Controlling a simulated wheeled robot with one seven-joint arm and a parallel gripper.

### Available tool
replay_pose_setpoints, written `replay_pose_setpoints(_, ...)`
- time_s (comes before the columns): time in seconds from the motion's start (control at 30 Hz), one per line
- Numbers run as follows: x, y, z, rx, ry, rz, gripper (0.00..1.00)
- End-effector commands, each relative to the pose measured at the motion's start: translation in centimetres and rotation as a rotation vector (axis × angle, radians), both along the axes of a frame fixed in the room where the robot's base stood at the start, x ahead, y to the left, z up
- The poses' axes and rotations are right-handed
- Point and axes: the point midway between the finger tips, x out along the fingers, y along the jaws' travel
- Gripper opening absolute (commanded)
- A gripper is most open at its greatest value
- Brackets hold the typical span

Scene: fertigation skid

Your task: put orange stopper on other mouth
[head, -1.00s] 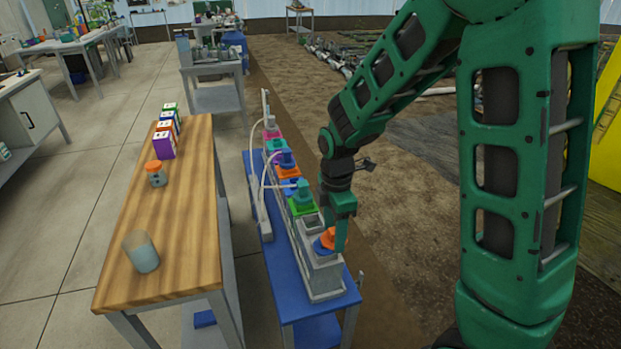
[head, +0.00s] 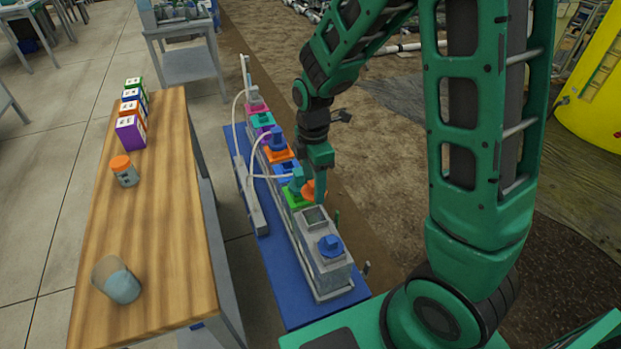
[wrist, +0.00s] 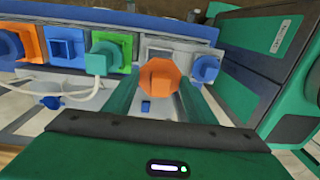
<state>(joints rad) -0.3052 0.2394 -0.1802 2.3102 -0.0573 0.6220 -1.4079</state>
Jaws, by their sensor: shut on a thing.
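The orange stopper (head: 308,190) is between the fingers of my gripper (head: 319,190), beside the green block (head: 294,195) on the skid. In the wrist view the orange stopper (wrist: 161,80) fills the space between the fingertips, and my gripper (wrist: 158,92) is shut on it. The grey unit at the near end has a square open mouth (head: 315,215), just nearer than the stopper. Nearer still is a blue round-topped fitting (head: 330,245), uncovered; it shows in the wrist view too (wrist: 205,68). The stopper's underside and its height are hard to judge.
Pink, purple, orange, blue and green blocks with a white hose run along the blue bench (head: 275,265). A gap separates table and bench.

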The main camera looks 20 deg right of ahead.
Motion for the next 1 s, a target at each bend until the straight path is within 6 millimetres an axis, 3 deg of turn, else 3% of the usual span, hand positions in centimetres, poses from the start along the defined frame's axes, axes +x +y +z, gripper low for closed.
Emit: replay_pose_setpoints(1.0, -0.1, -0.1, -8.3, 0.000, 0.002, -0.001, 0.30)
